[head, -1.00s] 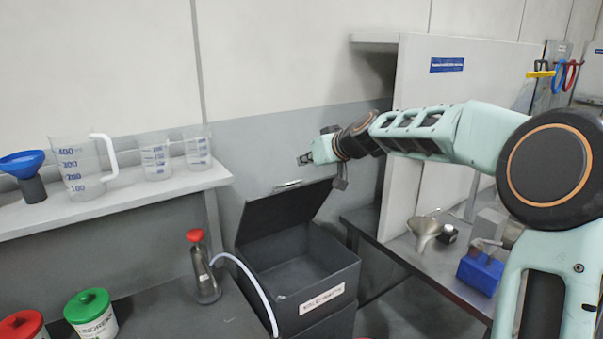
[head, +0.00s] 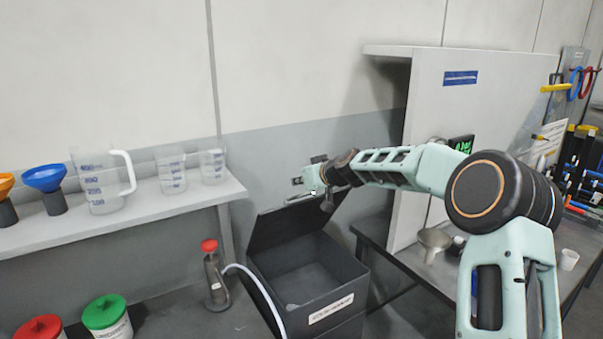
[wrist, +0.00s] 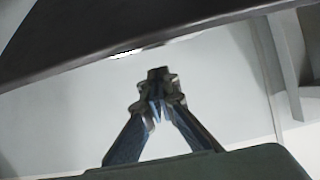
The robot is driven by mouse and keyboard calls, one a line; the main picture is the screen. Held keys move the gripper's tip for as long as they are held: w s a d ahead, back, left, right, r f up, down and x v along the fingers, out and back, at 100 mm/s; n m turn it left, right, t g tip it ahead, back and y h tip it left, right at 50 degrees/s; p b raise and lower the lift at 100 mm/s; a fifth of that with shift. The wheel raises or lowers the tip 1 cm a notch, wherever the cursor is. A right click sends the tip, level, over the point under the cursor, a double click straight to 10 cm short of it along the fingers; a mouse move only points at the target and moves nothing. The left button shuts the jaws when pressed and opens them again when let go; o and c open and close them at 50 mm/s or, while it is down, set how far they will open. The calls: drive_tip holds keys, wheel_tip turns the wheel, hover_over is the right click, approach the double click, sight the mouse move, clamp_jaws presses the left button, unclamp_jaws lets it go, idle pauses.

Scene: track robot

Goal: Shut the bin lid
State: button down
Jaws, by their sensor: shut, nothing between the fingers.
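The dark grey bin (head: 345,285) stands in the middle of the head view with a white label on its front. Its lid (head: 285,222) is raised, standing up from the back left edge, with a pale handle (head: 300,198) along its top edge. My gripper (head: 297,181) is shut and empty, just above and behind the handle in the picture; I cannot tell whether it touches. In the wrist view the dark lid (wrist: 110,28) crosses the top, its handle (wrist: 126,53) at the lower edge, near my shut fingertips (wrist: 158,76).
A bottle with a red cap (head: 214,275) and a pale curved tube (head: 262,290) are left of the bin. A shelf (head: 150,214) holds clear measuring jugs and funnels. A bench (head: 400,262) with a metal funnel (head: 433,240) stands at the right beside an upright panel (head: 480,120).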

drive_tip(key=shift+s+d+f, duration=0.4)
drive_tip(key=shift+s+d, duration=0.2)
drive_tip(key=shift+s, duration=0.05)
drive_tip(key=shift+s+f, duration=0.3)
drive_tip(key=shift+f, duration=0.1)
drive_tip(key=shift+s+d+f, duration=0.1)
drive_tip(key=shift+d+f, duration=0.05)
